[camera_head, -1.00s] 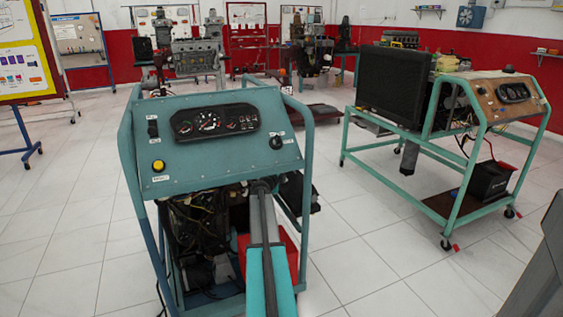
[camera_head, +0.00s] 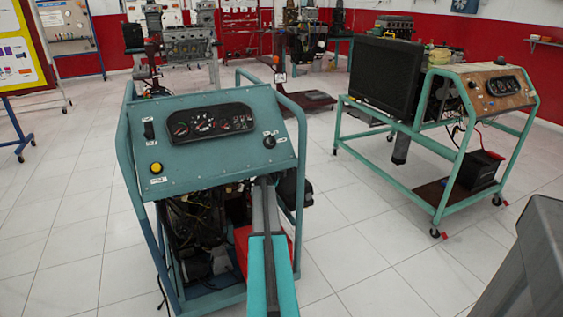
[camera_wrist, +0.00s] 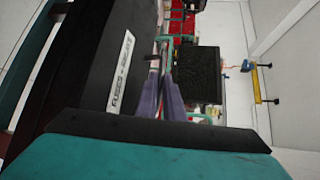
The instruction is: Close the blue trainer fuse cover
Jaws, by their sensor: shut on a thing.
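The blue trainer (camera_head: 225,160) stands in front of me, with a gauge panel on its sloped blue-green top. My teal and dark arm reaches to the panel's lower right edge, and my gripper (camera_wrist: 163,72) is hidden there in the head view. In the wrist view the black fuse cover (camera_wrist: 90,60), with a white lettered label (camera_wrist: 121,72), fills the left side. My two purple-grey fingers are close together beside its right edge, shut by a small dark tab (camera_wrist: 152,57). The exact contact is hard to see, and the cover's angle cannot be told.
A second, green-framed trainer (camera_head: 440,150) with a black radiator stands at the right. A grey block (camera_head: 535,250) is close at the lower right. A yellow-edged board (camera_head: 22,45) is at the left. White floor tiles are free between the two trainers and at left.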

